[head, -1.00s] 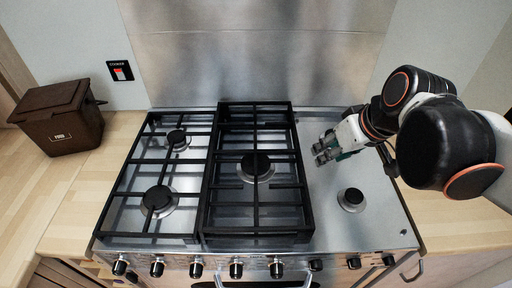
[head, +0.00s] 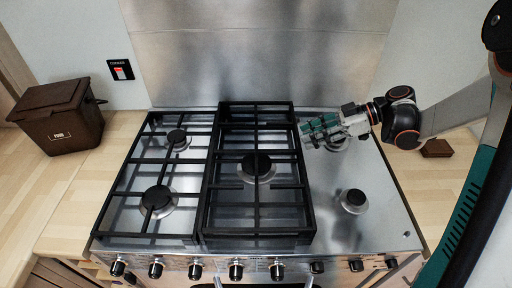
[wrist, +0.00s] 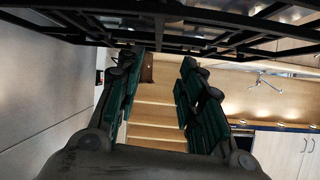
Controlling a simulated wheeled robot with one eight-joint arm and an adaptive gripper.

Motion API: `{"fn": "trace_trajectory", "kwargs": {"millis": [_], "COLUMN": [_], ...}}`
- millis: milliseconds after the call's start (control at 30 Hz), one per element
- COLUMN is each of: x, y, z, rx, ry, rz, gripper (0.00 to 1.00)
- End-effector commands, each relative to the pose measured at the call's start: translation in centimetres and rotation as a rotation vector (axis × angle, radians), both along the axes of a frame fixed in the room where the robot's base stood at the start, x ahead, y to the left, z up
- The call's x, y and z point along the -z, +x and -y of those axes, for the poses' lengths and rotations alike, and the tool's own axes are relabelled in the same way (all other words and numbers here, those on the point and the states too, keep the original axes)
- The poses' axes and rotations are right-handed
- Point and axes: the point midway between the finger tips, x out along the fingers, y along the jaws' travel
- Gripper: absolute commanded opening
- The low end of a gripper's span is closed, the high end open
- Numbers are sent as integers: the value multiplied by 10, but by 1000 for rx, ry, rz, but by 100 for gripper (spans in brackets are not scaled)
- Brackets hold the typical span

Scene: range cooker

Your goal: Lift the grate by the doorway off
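Two black grates lie on the steel cooker: a left grate (head: 152,180) and a middle grate (head: 207,200). No doorway shows, so I cannot tell which grate the task means. My gripper (head: 312,128) is at the middle grate's right side, towards the back, pointing left. I cannot tell whether it touches the grate. In the wrist view my gripper (wrist: 158,85) is open, with a wide empty gap between its green-padded fingers. Dark grate bars (wrist: 160,20) cross the top of that view.
The cooker's right part (head: 325,185) has bare burners without a grate. A brown food bin (head: 60,120) stands on the left wooden counter (head: 90,180). A small brown object (head: 437,148) lies on the right counter. A steel splashback (head: 255,55) rises behind; knobs (head: 236,270) line the front.

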Motion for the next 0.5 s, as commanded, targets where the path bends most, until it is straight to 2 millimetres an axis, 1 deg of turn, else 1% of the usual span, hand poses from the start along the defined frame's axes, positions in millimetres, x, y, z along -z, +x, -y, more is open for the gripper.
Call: {"fn": "trace_trajectory", "kwargs": {"millis": [33, 133, 267, 367, 500], "x": [6, 11, 15, 21, 32], "y": [3, 4, 3, 3, 3], "z": [4, 9, 8, -3, -28], "rx": [-23, -61, -84, -87, -87], "ry": [26, 65, 87, 89, 89], "rz": [27, 75, 101, 105, 103], "gripper": [35, 35, 35, 35, 35]}}
